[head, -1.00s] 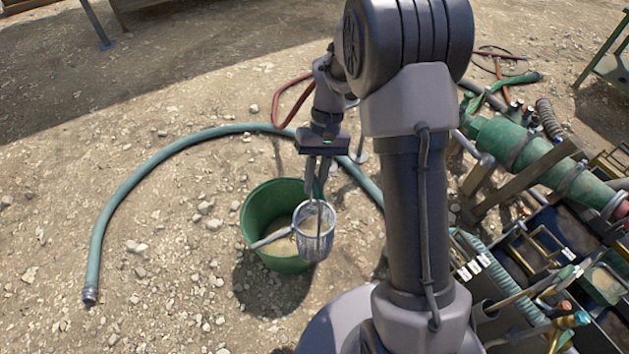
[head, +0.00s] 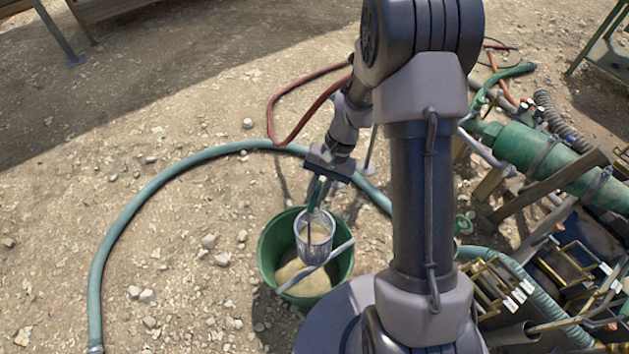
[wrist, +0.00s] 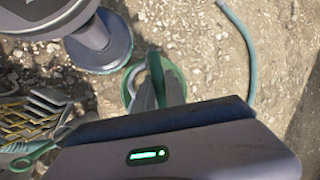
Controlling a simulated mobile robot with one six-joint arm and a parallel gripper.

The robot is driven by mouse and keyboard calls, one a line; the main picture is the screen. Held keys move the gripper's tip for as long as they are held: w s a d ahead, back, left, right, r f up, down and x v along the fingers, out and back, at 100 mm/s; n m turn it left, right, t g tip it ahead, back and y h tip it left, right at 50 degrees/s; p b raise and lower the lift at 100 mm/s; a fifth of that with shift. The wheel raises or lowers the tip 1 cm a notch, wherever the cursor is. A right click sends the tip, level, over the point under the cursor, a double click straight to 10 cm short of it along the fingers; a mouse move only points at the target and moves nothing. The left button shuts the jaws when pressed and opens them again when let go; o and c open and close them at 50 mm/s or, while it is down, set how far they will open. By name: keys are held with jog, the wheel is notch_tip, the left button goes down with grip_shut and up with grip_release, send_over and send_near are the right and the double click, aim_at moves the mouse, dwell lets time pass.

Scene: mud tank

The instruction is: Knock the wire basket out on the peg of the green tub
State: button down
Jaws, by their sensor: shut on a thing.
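The green tub (head: 266,262) stands on the gravel left of my base, with sandy material (head: 315,282) in its bottom. A grey bar, the peg (head: 343,248), lies slantwise across the tub's mouth. My gripper (head: 318,196) is shut on the green handle of the wire basket (head: 316,236). The basket hangs upright over the tub, its lower end close to the bar; I cannot tell whether they touch. Something pale shows inside the basket. In the wrist view my fingers (wrist: 158,95) hide most of the basket, and the tub's rim (wrist: 127,80) shows beyond them.
A teal hose (head: 110,232) curves over the ground left of and behind the tub. A red hose (head: 272,108) lies farther back. On the right stand a green cylinder (head: 545,155) on timber and bins with brass frames (head: 480,290).

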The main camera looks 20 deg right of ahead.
notch_tip(320, 180, down, 10)
jog(key=d+m+t+b, duration=0.1)
jog(key=m+b, duration=0.2)
jog(key=b, duration=0.1)
jog(key=shift+s+t+y+b, duration=0.3)
jog(key=shift+s+b, duration=0.05)
jog(key=shift+s, duration=0.1)
jog(key=shift+f, duration=0.2)
jog(key=shift+f+b, duration=1.35)
jog(key=shift+b, duration=0.15)
notch_tip(320, 180, up, 9)
jog(key=p, duration=0.6)
jog(key=shift+p, duration=0.35)
